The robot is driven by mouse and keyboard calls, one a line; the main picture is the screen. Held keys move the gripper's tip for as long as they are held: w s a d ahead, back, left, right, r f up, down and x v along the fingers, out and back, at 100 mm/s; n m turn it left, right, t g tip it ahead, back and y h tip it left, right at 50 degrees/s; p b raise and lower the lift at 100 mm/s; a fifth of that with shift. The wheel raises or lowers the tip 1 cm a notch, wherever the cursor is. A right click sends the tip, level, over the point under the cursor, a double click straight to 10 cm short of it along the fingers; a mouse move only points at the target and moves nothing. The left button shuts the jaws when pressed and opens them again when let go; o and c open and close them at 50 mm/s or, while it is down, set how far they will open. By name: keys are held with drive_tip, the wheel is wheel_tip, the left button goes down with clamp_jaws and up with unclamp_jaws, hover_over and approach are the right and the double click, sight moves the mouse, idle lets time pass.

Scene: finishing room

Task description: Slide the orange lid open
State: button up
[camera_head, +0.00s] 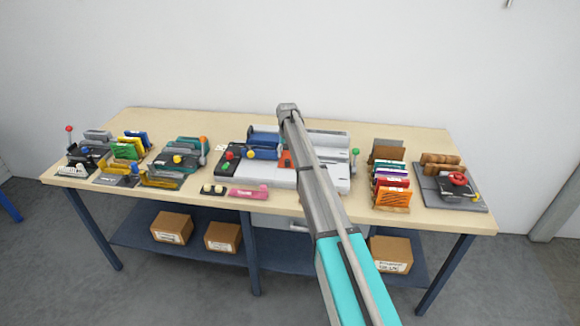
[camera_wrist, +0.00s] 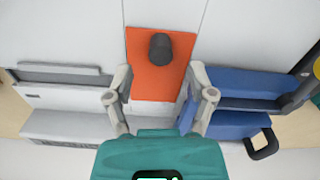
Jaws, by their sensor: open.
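The orange lid (camera_wrist: 150,84) is a flat panel with a dark round knob (camera_wrist: 160,48) near its far end, set in a pale machine top. In the head view a small part of the orange lid (camera_head: 285,160) shows beside my arm, which covers the rest. My gripper (camera_wrist: 160,72) is open, with one finger on each side of the lid and nothing held between them. The knob lies just beyond the fingertips in the picture. Whether the fingers touch the panel cannot be told. In the head view the gripper is hidden behind my arm.
A blue block (camera_wrist: 240,88) with a dark loop handle is on the right in the wrist view, and a white stepped part (camera_wrist: 65,100) on the left. The workbench (camera_head: 220,204) holds several devices, upright boards (camera_head: 391,190) and a pink piece (camera_head: 248,193).

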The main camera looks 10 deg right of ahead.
sight(287, 161)
drive_tip(key=shift+f+b, duration=1.8)
drive_tip(key=shift+f, duration=0.35)
drive_tip(key=shift+c, duration=0.3)
clamp_jaws()
